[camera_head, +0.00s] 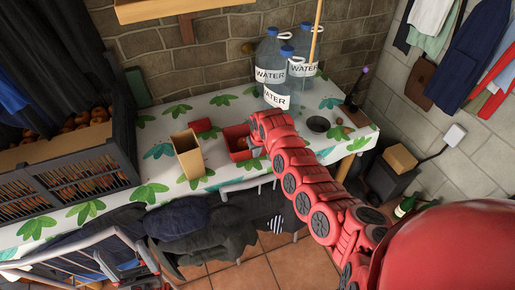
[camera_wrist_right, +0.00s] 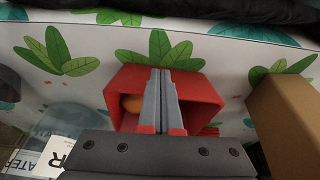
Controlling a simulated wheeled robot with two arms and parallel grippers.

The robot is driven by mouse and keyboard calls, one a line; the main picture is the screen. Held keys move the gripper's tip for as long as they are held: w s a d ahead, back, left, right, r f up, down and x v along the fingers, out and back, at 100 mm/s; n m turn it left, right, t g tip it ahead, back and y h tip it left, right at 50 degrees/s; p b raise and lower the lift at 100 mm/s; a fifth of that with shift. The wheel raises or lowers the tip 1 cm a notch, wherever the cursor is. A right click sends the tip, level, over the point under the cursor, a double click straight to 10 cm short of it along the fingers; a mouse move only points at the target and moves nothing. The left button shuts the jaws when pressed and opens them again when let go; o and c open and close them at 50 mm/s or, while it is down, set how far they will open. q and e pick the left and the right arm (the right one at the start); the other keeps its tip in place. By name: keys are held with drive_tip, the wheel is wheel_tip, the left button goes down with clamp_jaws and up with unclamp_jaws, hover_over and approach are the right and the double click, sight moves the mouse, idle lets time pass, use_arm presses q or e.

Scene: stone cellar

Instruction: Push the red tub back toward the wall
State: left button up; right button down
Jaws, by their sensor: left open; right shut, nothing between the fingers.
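The red tub (camera_head: 234,132) stands open on the leaf-patterned table, between the tan box and the water bottles. In the right wrist view the tub (camera_wrist_right: 205,92) shows its open top, with a round orange thing (camera_wrist_right: 130,103) inside. My right gripper (camera_head: 247,152) reaches in from the right, partly hidden by its own arm. In the wrist view the right gripper (camera_wrist_right: 161,72) is shut and empty, its fingers over the tub's opening; contact cannot be told. My left gripper (camera_head: 127,262) is open and empty, low at the left by the clothes rack, away from the tub.
A tan box (camera_head: 187,157) stands left of the tub, and a small red thing (camera_head: 202,127) lies behind. Water bottles (camera_head: 272,62) stand by the brick wall. Clothes (camera_head: 205,225) hang along the front.

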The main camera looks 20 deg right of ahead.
sight(255, 161)
drive_tip(key=shift+x, duration=1)
drive_tip(key=shift+b+x, duration=0.35)
drive_tip(key=shift+x, duration=0.75)
